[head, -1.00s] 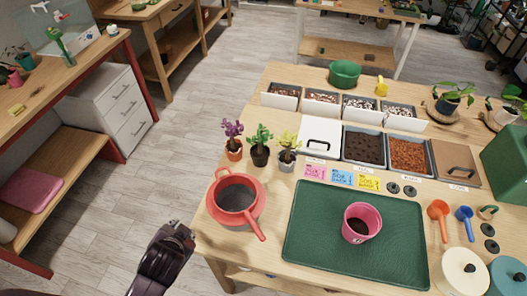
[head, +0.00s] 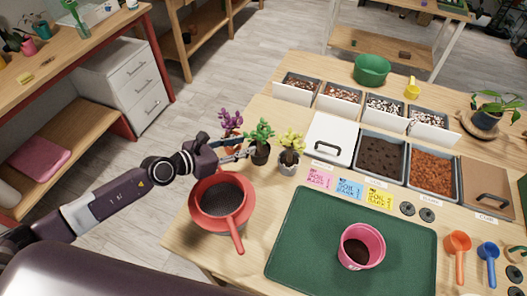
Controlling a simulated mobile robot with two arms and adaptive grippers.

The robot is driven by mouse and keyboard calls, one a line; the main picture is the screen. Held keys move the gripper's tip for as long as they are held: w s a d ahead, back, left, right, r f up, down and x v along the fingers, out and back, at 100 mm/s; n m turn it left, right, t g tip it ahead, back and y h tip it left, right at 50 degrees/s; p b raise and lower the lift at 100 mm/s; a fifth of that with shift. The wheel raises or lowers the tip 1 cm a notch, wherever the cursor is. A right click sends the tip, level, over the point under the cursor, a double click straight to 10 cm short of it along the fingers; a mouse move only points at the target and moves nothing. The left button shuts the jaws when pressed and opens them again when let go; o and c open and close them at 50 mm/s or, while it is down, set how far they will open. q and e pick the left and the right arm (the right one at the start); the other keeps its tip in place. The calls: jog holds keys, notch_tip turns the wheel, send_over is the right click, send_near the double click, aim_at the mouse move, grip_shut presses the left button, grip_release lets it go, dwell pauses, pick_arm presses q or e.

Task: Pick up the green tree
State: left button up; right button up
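The green tree (head: 260,133) is a small bright-green plant in a dark pot (head: 261,155), standing upright on the wooden table. A purple tree (head: 231,120) stands to its left and a yellow tree (head: 291,142) in a grey pot to its right. My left gripper (head: 246,149) reaches in from the left, low beside the green tree's pot. Its thin fingers look spread apart, with the tips at or very close to the pot's left side; contact is unclear. The gripper partly hides the purple tree's pot. My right gripper is not in view.
A red pot with a sieve-like handle (head: 238,238) sits just below my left gripper. A green mat (head: 310,255) with a pink pot (head: 362,246) lies at the front. Soil bins (head: 381,157) and a white lidded bin (head: 331,137) stand right of the trees.

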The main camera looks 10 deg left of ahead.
aim_at(259, 140)
pick_arm(q)
jog(key=x, duration=0.7)
jog(key=shift+w+d+r, duration=0.1)
jog(key=shift+d+r, duration=0.1)
jog(key=shift+r, duration=0.1)
grip_shut()
